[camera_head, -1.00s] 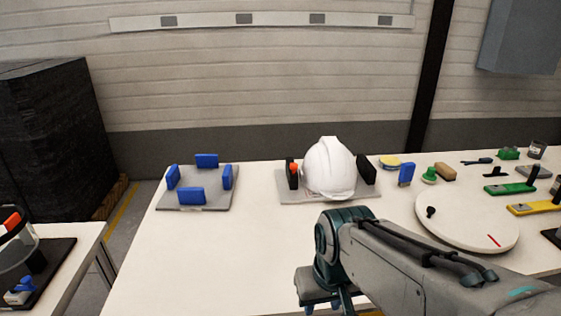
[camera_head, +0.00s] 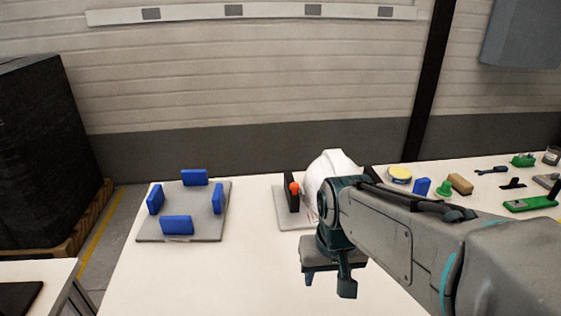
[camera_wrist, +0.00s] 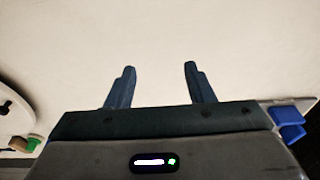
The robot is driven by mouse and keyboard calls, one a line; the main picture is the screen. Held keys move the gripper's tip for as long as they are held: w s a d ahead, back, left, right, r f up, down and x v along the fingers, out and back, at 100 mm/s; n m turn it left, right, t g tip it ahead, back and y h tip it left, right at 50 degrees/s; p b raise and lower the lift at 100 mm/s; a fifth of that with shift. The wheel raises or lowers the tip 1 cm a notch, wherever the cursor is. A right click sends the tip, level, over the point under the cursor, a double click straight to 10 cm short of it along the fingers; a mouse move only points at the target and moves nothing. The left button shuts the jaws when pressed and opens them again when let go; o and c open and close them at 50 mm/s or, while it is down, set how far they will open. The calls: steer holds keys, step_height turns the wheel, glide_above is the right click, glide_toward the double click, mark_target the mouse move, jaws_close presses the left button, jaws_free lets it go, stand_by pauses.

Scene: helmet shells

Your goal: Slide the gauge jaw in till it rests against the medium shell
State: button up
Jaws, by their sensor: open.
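The white helmet shell (camera_head: 327,167) sits on the grey gauge plate (camera_head: 282,209), partly hidden behind my arm. A black upright jaw (camera_head: 292,193) with an orange-red knob (camera_head: 294,188) stands at the shell's left side. I cannot tell whether the jaw touches the shell. The black block at the shell's right is mostly hidden by my arm. My gripper (camera_head: 327,282) hangs in front of the gauge, over the bare front of the table. In the wrist view its two fingers (camera_wrist: 158,88) are apart with only white tabletop between them.
A grey plate (camera_head: 208,225) with several blue blocks lies at the left of the white table (camera_head: 250,270). Green, blue, yellow and brown items, including a brown block (camera_head: 461,184), stand at the right. The tabletop between the blue-block plate and my gripper is clear.

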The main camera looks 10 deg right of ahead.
steer(key=w+r+m+p, duration=0.2)
steer(key=w+r+p, duration=0.2)
steer(key=w+r, duration=0.35)
step_height(320, 180, up, 3)
steer(key=m+g+p, duration=0.2)
steer(key=m+p, duration=0.4)
steer(key=p, duration=0.9)
glide_above(295, 184)
step_height(295, 184, down, 13)
steer(key=p, duration=0.2)
steer(key=shift+s+f+p, duration=0.1)
steer(key=shift+f+p, duration=0.1)
steer(key=shift+p, duration=0.2)
